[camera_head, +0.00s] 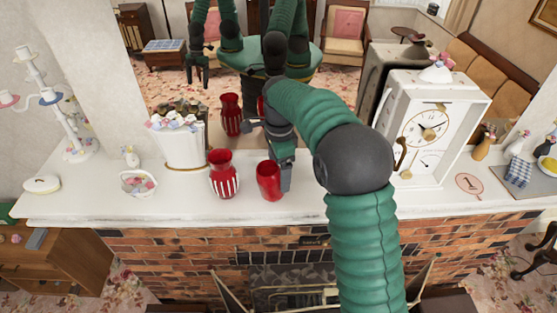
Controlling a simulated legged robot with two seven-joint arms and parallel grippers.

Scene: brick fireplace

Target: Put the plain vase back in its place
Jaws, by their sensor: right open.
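The plain red vase (269,182) stands upright on the white mantel shelf (200,207), near its front edge. A red vase with white stripes (224,176) stands just to its left. My right gripper (281,158) is open at the plain vase, with a grey finger along the vase's right side. I cannot tell whether it touches the vase. The rest of the gripper is partly hidden by my arm. My left gripper shows only as a reflection in the mirror, at the upper left.
A white vase-like holder with flowers (181,143), a small basket (138,183) and a candelabrum (70,125) stand to the left. A white clock (428,125) stands right of my arm. The mirror behind reflects the vases and me. Bare shelf lies in front of the basket.

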